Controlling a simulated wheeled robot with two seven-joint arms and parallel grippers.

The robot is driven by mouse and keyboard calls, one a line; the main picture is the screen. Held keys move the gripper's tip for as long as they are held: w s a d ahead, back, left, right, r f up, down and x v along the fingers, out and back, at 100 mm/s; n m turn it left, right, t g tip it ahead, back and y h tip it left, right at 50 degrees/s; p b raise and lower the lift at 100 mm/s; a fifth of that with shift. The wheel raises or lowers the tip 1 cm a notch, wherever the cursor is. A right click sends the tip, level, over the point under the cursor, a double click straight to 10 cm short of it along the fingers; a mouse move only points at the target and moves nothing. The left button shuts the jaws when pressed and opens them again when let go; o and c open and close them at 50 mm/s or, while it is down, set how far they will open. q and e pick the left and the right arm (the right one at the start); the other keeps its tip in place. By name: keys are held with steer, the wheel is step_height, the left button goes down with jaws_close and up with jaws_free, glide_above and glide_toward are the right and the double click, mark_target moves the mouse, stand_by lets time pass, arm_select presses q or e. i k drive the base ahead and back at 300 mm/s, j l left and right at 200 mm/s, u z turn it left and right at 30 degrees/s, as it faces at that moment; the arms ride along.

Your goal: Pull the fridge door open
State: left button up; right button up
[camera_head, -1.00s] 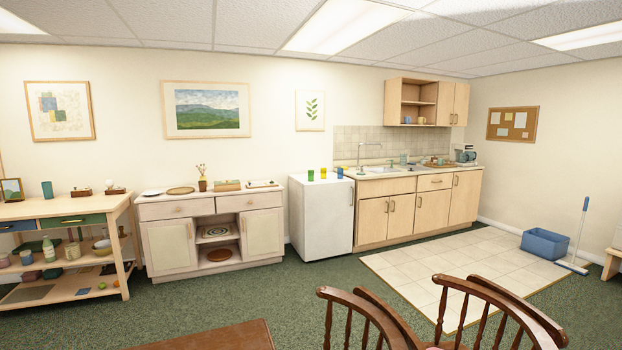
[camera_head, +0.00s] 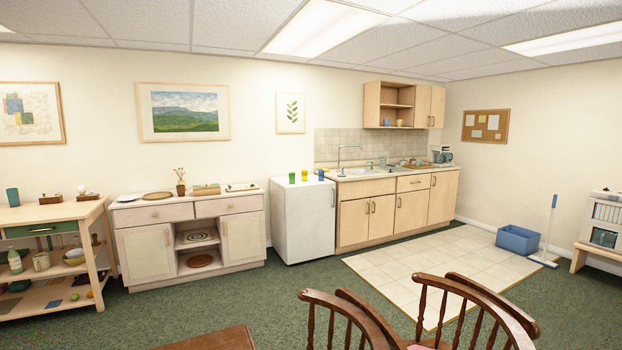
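The fridge (camera_head: 303,222) is a small white unit standing against the back wall, between the sideboard and the kitchen counter. Its door looks shut. Neither of my grippers is in view, and the fridge is some way off across the room.
Wooden chairs (camera_head: 345,318) and a brown table corner (camera_head: 218,338) stand in the near foreground. Green carpet (camera_head: 270,295) is clear before the fridge. A sideboard (camera_head: 190,240) stands left of it, counter cabinets (camera_head: 398,210) right. A blue bin (camera_head: 518,240) and mop stand farther right.

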mark_target(310, 209)
steer(key=i+l+z, duration=0.2)
steer(key=l+z, duration=0.2)
steer(key=l, duration=0.2)
steer(key=i+l+z, duration=0.4)
steer(key=l, duration=0.15)
steer(key=i+l+z, duration=0.2)
steer(key=l+z, duration=0.25)
steer(key=i+l+z, duration=0.55)
steer(key=i, duration=0.55)
steer(key=i+l+z, duration=0.15)
steer(key=i, duration=0.6)
steer(key=i+j+u, duration=0.25)
steer(key=i+u, duration=0.25)
steer(key=i+j+u, duration=0.1)
steer(key=i+u, duration=0.9)
steer(key=i+l+u, duration=0.3)
steer(key=u, duration=0.15)
steer(key=i+j+u, duration=0.5)
steer(key=i, duration=1.05)
steer(key=i+l+u, duration=0.25)
steer(key=i+u, duration=0.25)
steer(key=i, duration=1.05)
